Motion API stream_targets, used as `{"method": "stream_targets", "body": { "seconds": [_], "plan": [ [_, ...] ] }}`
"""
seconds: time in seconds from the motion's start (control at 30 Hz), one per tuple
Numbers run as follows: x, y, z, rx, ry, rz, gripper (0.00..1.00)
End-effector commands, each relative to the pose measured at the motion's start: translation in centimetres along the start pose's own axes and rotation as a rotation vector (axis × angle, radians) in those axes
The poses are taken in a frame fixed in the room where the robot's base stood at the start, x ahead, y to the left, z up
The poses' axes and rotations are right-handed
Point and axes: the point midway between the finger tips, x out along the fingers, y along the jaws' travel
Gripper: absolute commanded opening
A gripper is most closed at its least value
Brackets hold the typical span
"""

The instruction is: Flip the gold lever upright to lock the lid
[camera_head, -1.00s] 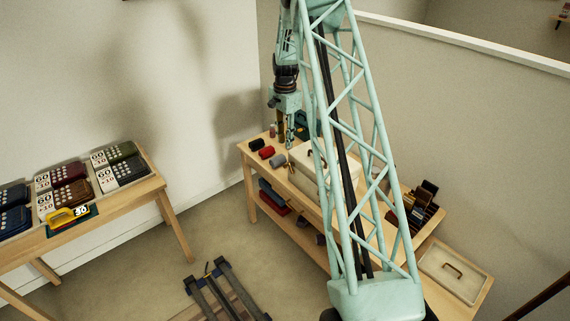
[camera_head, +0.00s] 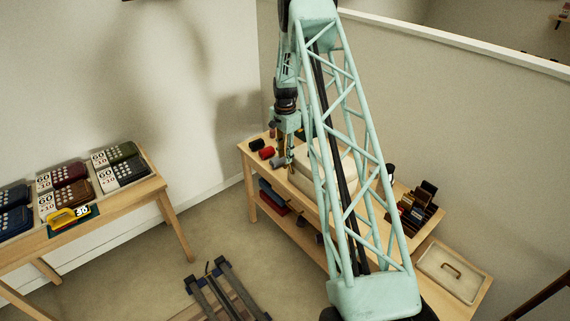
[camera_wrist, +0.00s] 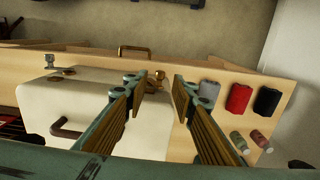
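A cream suitcase (camera_wrist: 110,80) sits on the wooden bench, and its pale side (camera_head: 318,170) shows behind my arm in the head view. A small gold lever (camera_wrist: 158,76) with a rounded knob is at the case's edge in the wrist view; whether it lies flat or tilted is hard to tell. It appears between my fingertips, with no clear contact. My gripper (camera_wrist: 159,84) is open and empty, its fingers on either side of the lever in the picture. In the head view my gripper (camera_head: 286,160) hangs at the left end of the case, and the lever cannot be made out.
Grey (camera_wrist: 208,95), red (camera_wrist: 239,98) and black (camera_wrist: 267,100) rolls lie beside the case, with two small cans (camera_wrist: 250,141) near them. A silver latch (camera_wrist: 60,70), a brown handle (camera_wrist: 66,130) and a brass handle (camera_wrist: 134,50) also show.

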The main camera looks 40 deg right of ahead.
Motion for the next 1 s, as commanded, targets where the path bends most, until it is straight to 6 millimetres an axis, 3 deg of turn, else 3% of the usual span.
{"method": "stream_targets", "body": {
  "seconds": [0.5,1.0],
  "plan": [
    [4.6,0.1,0.0,0.0,-0.001,0.001,0.24],
    [5.1,0.0,0.0,0.0,0.0,0.0,0.23]
  ]
}}
